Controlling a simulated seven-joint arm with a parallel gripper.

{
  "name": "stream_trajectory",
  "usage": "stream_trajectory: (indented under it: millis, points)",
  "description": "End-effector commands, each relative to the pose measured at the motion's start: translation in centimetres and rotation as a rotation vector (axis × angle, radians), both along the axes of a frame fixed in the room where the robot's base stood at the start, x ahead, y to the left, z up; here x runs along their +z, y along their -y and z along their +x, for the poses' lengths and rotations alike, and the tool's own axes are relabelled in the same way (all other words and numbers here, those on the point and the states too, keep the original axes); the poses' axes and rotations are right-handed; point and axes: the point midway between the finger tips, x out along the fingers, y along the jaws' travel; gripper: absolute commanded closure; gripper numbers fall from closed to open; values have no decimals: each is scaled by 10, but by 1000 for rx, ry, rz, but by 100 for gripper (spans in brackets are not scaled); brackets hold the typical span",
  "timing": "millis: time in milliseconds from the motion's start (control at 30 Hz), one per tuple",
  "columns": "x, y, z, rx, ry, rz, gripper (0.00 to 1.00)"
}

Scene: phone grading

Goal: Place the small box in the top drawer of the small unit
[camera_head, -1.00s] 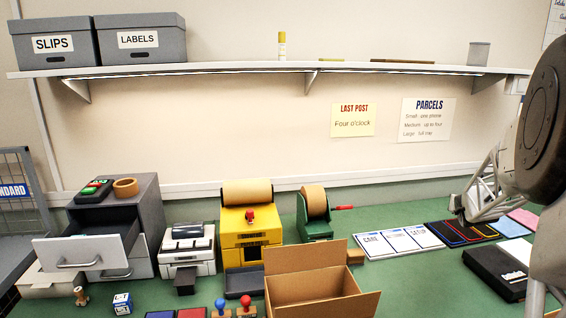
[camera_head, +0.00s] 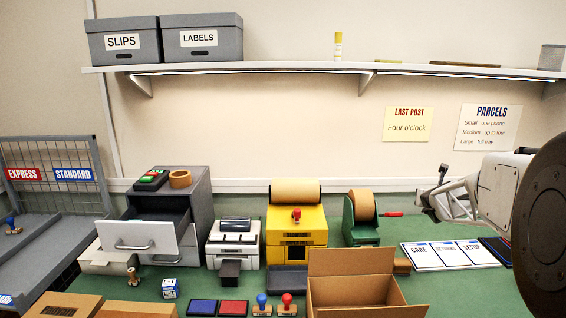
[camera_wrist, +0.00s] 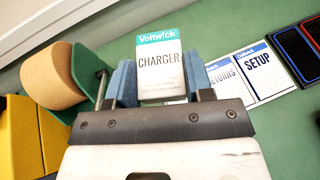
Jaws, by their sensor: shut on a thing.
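A small white box with a teal band marked "Voltwick CHARGER" (camera_wrist: 162,70) stands between the blue-grey fingers of my gripper (camera_wrist: 161,88) in the wrist view. My gripper is shut on it. In the head view my gripper (camera_head: 432,205) is at the right, near the printed cards; the box cannot be made out there. The small grey drawer unit (camera_head: 201,212) stands at the left of the bench. Its top drawer (camera_head: 140,238) is pulled out toward the front, and part of its dark inside shows. The gripper is far to the right of it.
A label printer (camera_head: 233,240), yellow dispenser (camera_head: 297,235), green tape dispenser (camera_head: 361,225) and open carton (camera_head: 345,292) lie between unit and gripper. A shelf (camera_head: 330,68) runs above.

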Motion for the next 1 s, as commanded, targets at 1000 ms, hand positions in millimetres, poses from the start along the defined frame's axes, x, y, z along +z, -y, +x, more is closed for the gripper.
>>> stream_trajectory:
  millis: [1000]
  points:
    - [1, -208, 46, 207, 12, -5, 76]
